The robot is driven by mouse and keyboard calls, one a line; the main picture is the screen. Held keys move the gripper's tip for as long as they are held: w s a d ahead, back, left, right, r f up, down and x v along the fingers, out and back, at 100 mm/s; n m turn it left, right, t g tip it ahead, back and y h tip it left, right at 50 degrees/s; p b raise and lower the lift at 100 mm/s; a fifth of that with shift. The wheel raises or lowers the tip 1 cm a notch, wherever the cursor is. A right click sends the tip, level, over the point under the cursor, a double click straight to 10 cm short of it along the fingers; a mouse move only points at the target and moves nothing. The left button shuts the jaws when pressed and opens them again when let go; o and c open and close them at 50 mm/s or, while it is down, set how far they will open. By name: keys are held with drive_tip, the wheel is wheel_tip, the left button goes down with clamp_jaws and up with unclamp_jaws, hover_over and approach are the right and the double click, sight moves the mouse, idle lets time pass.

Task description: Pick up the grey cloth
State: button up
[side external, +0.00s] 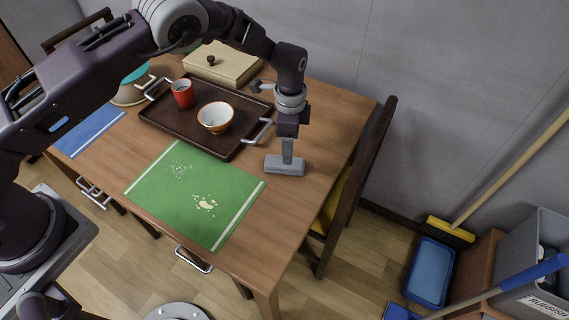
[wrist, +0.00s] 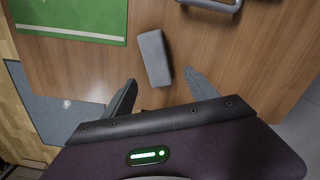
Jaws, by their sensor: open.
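The grey cloth (side external: 284,166) looks like a small folded grey block lying flat on the wooden table, right of the green mat. In the wrist view the cloth (wrist: 153,55) lies just beyond and between my open fingertips. My gripper (side external: 287,152) points down over the cloth, its fingers seen edge-on in the side view. In the wrist view my gripper (wrist: 160,77) is spread with nothing between the fingers except the near end of the cloth in line with them. I cannot tell whether the fingertips touch the cloth.
A green mat (side external: 175,203) with pale crumbs lies left of the cloth. A dark tray (side external: 173,122) behind holds a red mug (side external: 183,93) and an orange-white bowl (side external: 215,117); its handle (side external: 259,131) is near my gripper. A chair (side external: 357,180) stands at the table's right edge.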

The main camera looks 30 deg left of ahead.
drive_tip(key=f, duration=0.6)
drive_tip(key=shift+s+a+f, duration=0.2)
drive_tip(key=shift+s+f, duration=0.15)
drive_tip(key=c, duration=1.5)
drive_tip(key=shift+o, duration=0.2)
wheel_tip(320, 180, up, 10)
